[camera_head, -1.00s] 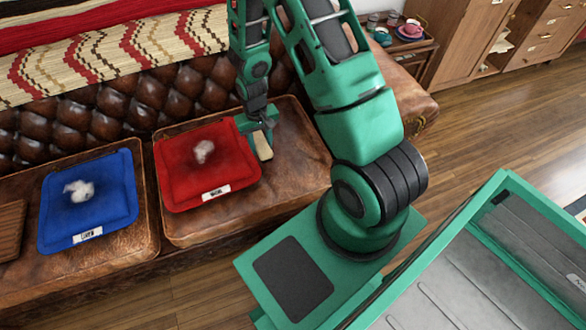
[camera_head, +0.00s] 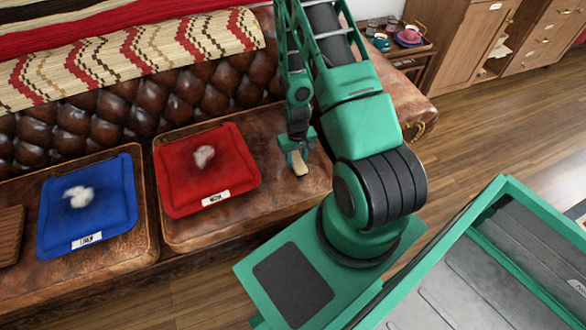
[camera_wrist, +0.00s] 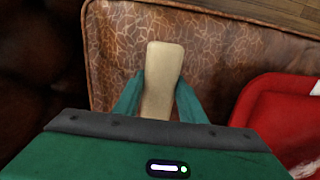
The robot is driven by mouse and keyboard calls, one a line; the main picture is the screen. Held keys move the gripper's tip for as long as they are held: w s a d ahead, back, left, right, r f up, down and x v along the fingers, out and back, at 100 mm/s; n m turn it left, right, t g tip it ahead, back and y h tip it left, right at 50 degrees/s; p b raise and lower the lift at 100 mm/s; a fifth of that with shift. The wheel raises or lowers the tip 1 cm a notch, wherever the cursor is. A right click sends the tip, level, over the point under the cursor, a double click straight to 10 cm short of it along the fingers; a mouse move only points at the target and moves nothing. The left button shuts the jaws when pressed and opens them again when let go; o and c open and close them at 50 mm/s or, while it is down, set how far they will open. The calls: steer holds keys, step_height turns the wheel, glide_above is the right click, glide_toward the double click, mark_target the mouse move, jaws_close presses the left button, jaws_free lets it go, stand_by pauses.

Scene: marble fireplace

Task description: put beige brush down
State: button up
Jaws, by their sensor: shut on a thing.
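The beige brush (camera_head: 299,162) is a pale, rounded block held in my gripper (camera_head: 296,160) over the right end of the brown leather seat (camera_head: 275,188). In the wrist view the beige brush (camera_wrist: 161,75) points away between the two green fingers of my gripper (camera_wrist: 160,95), which are shut on it. Cracked brown leather (camera_wrist: 215,60) lies behind it. I cannot tell whether the brush touches the leather. Its lower end is hidden by the gripper body.
A red cushion (camera_head: 187,180) with a white tuft lies left of the gripper, and a blue cushion (camera_head: 112,212) lies farther left. The tufted backrest (camera_head: 120,120) rises behind. A side table (camera_head: 410,55) with cups stands at the back right. Bare leather surrounds the brush.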

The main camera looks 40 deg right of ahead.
mark_target(296, 166)
steer(key=shift+f, duration=1.95)
steer(key=o, duration=1.2)
steer(key=shift+f, duration=0.1)
